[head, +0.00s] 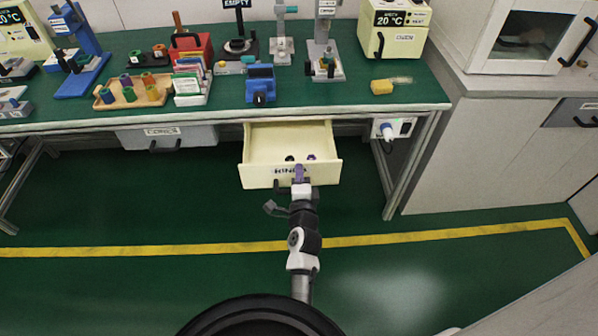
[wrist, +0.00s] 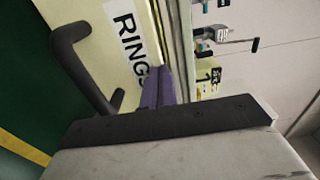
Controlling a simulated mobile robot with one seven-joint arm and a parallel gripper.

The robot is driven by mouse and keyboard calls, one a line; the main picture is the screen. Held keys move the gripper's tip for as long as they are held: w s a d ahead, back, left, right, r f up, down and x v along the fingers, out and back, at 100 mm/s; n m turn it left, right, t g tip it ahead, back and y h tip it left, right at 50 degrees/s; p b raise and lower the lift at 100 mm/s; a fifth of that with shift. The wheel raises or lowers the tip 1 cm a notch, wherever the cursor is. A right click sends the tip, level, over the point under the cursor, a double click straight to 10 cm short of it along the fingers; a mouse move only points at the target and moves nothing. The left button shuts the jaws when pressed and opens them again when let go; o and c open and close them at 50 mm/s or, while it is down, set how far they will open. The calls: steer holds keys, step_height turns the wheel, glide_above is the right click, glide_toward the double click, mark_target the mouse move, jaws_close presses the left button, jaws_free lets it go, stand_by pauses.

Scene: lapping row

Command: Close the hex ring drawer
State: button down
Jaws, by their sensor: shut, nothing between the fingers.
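The cream drawer (head: 260,178) hangs open under the green-topped bench, pulled well out. Its front carries a label reading RINGS, partly covered by my gripper in the head view. Small dark and purple pieces (head: 311,157) lie inside. My gripper (head: 299,172) has purple fingers, shut and empty, at the middle of the drawer front. In the wrist view the fingers (wrist: 158,88) are close against the cream front (wrist: 82,17), beside the label. I cannot tell whether they touch it. The black bar handle (wrist: 80,62) is to their left, not held.
A grey closed drawer (head: 190,138) is to the left under the bench (head: 360,107). A white socket box (head: 393,128) with a plug and a bench leg stand to the right. The bench top holds racks and instruments. The green floor in front is clear.

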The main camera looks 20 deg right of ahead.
steer(key=b+x, duration=0.1)
steer(key=x, duration=1.4)
steer(key=shift+s, duration=0.1)
